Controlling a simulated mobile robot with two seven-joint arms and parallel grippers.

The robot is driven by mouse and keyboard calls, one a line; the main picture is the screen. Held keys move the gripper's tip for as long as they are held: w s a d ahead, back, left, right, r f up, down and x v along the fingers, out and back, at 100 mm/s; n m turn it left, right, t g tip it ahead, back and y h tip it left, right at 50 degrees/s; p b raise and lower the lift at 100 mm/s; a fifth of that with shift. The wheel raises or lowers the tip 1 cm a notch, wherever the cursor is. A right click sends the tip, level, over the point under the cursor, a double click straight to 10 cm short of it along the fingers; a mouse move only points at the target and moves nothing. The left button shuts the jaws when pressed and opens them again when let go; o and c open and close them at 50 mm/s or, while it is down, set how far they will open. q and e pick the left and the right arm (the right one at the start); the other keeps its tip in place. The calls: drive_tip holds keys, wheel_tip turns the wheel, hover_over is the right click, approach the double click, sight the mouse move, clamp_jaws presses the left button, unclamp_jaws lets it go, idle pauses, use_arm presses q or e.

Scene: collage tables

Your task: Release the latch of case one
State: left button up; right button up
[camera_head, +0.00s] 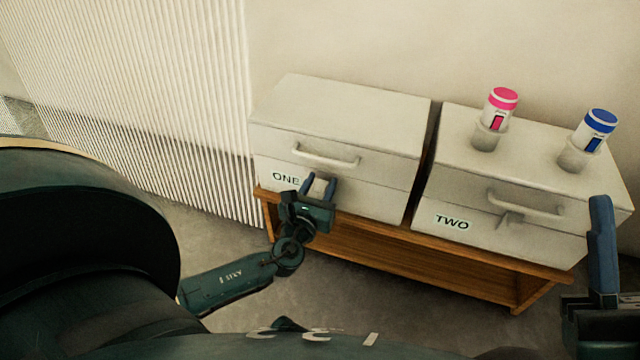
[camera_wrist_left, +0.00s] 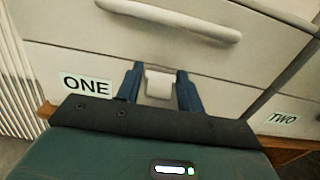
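Case one (camera_head: 340,118) is a white box with a label reading ONE, a bar handle (camera_head: 326,158) and a small pale latch (camera_wrist_left: 159,86) below the handle. Its lid looks closed. My left gripper (camera_head: 318,187) is at the front of case one. In the left wrist view its two blue fingers stand on either side of the latch, with narrow gaps visible, so it looks open around the latch. My right gripper (camera_head: 602,245) shows only one blue finger at the right edge of the head view; its opening cannot be judged.
Case two (camera_head: 520,155) stands right of case one on a wooden bench (camera_head: 400,257). A pink-capped bottle (camera_head: 500,105) and a blue-capped bottle (camera_head: 596,130) stand in holders on its top. A white ribbed panel (camera_head: 140,90) is at the left.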

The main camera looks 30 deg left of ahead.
use_arm(q)
drive_tip(key=c, duration=0.6)
drive_tip(key=shift+f, duration=0.1)
drive_tip(key=t, duration=0.1)
drive_tip(key=f+t, duration=0.1)
drive_tip(key=s+t, duration=0.1)
drive_tip(key=shift+d+f+t+y, duration=0.15)
drive_tip(key=shift+f+t+y, duration=0.15)
drive_tip(key=shift+t, duration=0.1)
drive_tip(key=shift+s+d+f+t+y, duration=0.15)
drive_tip(key=shift+f+t, duration=0.2)
drive_tip(key=shift+t, duration=0.4)
drive_tip(key=shift+s+a+f+t+y, duration=0.15)
drive_tip(key=shift+f+t, duration=0.15)
drive_tip(key=shift+t, duration=0.45)
drive_tip(key=shift+d, duration=0.1)
drive_tip(key=o, duration=0.8)
drive_tip(key=shift+f, duration=0.1)
drive_tip(key=shift+o, duration=0.2)
drive_tip(key=shift+s, duration=0.1)
